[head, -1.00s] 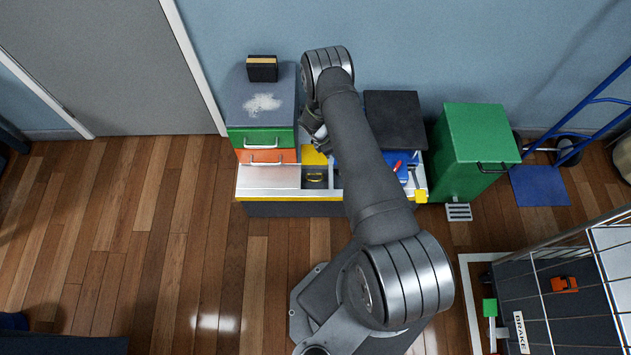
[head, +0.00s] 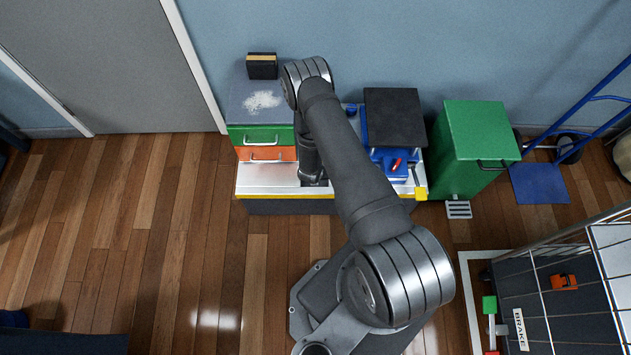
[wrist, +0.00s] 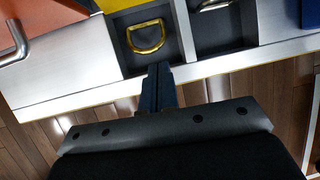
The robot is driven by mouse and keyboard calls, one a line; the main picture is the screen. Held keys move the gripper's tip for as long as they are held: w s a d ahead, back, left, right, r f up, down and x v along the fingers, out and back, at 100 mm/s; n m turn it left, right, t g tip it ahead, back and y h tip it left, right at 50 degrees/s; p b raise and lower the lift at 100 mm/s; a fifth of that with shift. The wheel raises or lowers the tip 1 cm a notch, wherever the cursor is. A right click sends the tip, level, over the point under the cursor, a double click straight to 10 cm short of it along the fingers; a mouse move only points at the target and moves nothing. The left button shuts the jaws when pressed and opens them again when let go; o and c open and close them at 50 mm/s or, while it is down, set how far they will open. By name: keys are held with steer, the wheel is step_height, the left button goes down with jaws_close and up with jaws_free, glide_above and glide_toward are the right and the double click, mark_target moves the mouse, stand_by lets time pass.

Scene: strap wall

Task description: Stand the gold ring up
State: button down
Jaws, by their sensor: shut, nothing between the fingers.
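The gold ring (wrist: 148,51) is D-shaped and lies in a dark compartment of the pale metal-edged tray in the wrist view. Its rounded side faces my gripper. It looks laid down, though its exact tilt is hard to tell. My gripper (wrist: 157,70) is shut and empty. Its tips show just below the ring in the picture, near the compartment's front edge and apart from the ring. In the head view my arm hides the ring and most of the gripper.
A second dark compartment (wrist: 222,30) beside the ring's holds a silver metal piece (wrist: 212,4). A bare metal surface (wrist: 70,70) and an orange drawer (wrist: 12,35) lie to the left. A blue block with a red part (head: 396,164) stands right of my arm.

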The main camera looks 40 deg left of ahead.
steer(key=shift+n+g, duration=0.4)
steer(key=shift+n, duration=0.3)
steer(key=f, duration=0.6)
steer(key=a+f, duration=0.1)
steer(key=f, duration=0.3)
steer(key=shift+w, duration=0.15)
